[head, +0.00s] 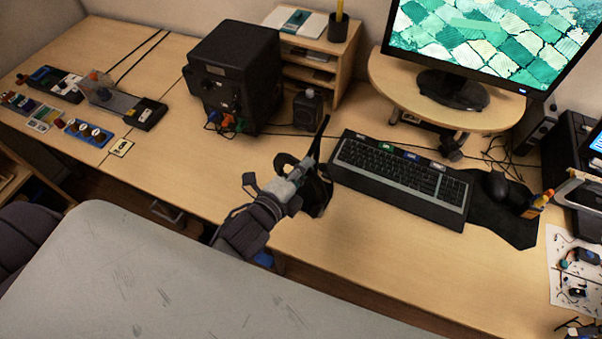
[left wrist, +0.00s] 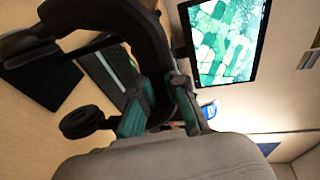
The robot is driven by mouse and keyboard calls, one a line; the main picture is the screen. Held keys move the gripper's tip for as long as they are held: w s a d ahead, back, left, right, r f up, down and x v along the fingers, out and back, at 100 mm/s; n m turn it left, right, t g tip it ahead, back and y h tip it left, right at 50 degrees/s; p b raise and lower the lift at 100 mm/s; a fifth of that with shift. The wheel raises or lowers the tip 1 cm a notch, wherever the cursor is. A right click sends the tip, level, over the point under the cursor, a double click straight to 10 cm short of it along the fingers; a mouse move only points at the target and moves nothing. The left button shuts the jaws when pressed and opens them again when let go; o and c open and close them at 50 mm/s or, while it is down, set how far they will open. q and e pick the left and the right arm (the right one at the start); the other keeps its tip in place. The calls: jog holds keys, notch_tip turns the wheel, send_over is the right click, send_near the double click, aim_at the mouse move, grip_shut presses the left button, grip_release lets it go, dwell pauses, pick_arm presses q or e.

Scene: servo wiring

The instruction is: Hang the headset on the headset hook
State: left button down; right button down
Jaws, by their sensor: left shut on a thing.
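My left gripper (head: 293,184) reaches in from the lower left and is shut on the headset. In the left wrist view, the dark headband (left wrist: 152,40) arches close to the camera, and the left gripper's fingers (left wrist: 160,110) with green parts are at it. I cannot pick out the headset hook with certainty. My right gripper is not in view.
The keyboard (head: 400,178) and mouse (head: 497,186) lie right of the headset. A round-edged monitor riser (head: 400,90) carries the monitor (head: 490,40), with a dark object (head: 450,150) near its front. A black box (head: 235,75) stands behind.

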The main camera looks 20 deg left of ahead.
pick_arm(q)
jog(key=a+b+x, duration=0.1)
jog(key=b+x, duration=0.1)
jog(key=x, duration=0.5)
jog(key=shift+f, duration=0.15)
dwell(0.6)
jog(key=shift+w+a, duration=0.1)
dwell(0.4)
